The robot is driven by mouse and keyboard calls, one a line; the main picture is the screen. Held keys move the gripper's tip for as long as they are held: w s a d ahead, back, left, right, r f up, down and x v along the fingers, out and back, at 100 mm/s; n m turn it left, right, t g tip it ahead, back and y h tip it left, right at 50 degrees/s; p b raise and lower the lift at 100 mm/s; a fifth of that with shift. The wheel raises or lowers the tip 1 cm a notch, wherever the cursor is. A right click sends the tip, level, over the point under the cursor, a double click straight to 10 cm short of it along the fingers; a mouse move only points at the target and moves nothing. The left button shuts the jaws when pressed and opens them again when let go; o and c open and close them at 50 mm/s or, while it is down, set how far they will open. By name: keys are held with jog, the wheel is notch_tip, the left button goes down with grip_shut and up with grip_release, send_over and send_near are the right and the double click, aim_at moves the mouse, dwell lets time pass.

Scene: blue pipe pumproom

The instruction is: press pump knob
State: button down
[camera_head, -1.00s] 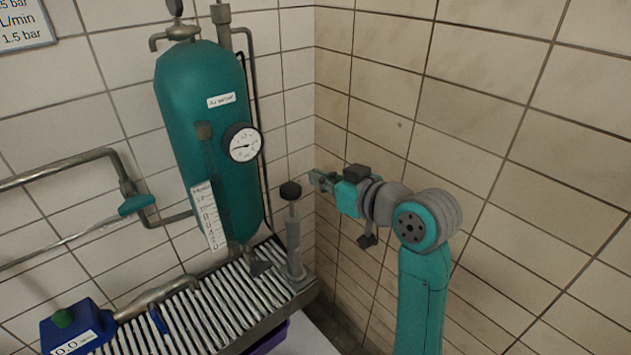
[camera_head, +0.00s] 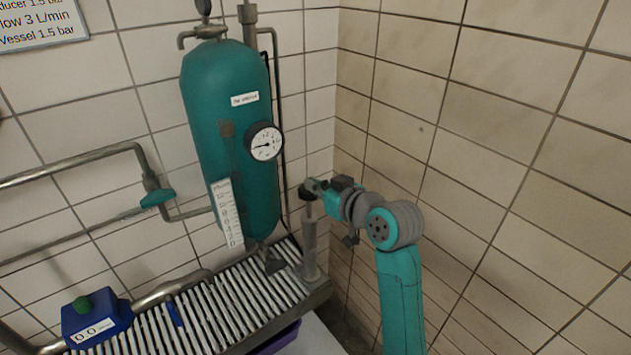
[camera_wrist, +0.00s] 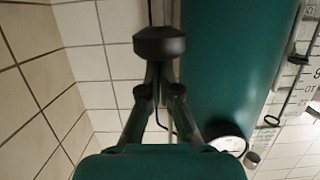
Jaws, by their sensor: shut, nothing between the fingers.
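The pump knob is a black round cap (camera_head: 308,194) on top of an upright grey pump cylinder (camera_head: 309,250) at the front right end of the slatted rack. My gripper (camera_head: 314,184) is at the knob's upper right side, its fingers overlapping the knob in the head view. In the wrist view the black knob (camera_wrist: 159,43) is straight beyond the tips of my gripper (camera_wrist: 159,72). The fingers are closed together with nothing between them. I cannot tell whether the tips touch the knob.
A teal pressure vessel (camera_head: 225,120) with a gauge (camera_head: 265,143) stands left of the pump. Pipes with a teal valve handle (camera_head: 157,198) run along the left wall. A blue box (camera_head: 95,318) with a green button sits lower left. The tiled right wall (camera_head: 450,150) is close behind my arm.

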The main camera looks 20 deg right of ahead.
aim_at(310, 204)
jog(key=shift+f, duration=3.2)
